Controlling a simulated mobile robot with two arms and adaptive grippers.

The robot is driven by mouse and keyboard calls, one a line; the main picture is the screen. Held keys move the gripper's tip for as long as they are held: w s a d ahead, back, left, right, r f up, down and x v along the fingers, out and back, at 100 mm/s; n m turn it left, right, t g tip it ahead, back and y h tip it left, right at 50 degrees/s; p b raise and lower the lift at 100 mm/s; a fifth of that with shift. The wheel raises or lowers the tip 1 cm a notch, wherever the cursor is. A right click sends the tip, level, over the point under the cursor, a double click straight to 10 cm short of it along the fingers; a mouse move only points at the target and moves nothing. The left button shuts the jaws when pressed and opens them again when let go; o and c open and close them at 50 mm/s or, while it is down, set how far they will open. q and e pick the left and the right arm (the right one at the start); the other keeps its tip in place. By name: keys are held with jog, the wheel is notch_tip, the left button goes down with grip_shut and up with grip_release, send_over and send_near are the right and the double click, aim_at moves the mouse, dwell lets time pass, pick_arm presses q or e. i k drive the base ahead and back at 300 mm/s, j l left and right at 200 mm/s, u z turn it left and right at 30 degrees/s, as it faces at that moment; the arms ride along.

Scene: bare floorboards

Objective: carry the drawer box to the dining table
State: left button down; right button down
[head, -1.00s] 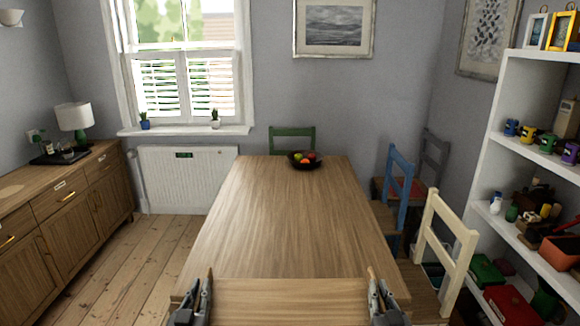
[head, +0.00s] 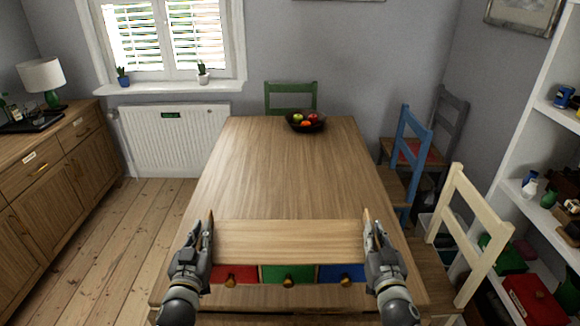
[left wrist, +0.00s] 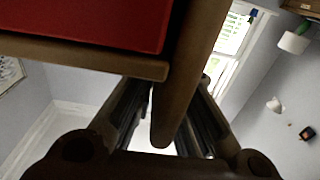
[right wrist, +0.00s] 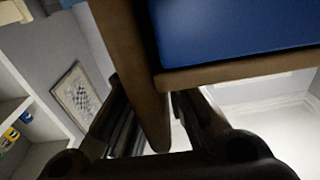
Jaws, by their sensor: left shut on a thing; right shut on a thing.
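The wooden drawer box (head: 290,242) is in front of me in the head view, with red, green and blue drawer fronts and round knobs. It overlaps the near end of the dining table (head: 285,175); I cannot tell if it touches the top. My left gripper (head: 207,235) is shut on its left side panel and my right gripper (head: 370,232) on its right side panel. The left wrist view shows the panel between the fingers beside the red drawer (left wrist: 85,22). The right wrist view shows the same beside the blue drawer (right wrist: 235,28).
A dark fruit bowl (head: 306,122) stands at the table's far end. A green chair (head: 290,92) is behind it. Blue (head: 413,150) and cream (head: 470,220) chairs stand along the right, near white shelves (head: 520,160). A sideboard (head: 60,170) is left. The middle tabletop is clear.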

aim_at(290, 187)
jog(key=i, duration=1.55)
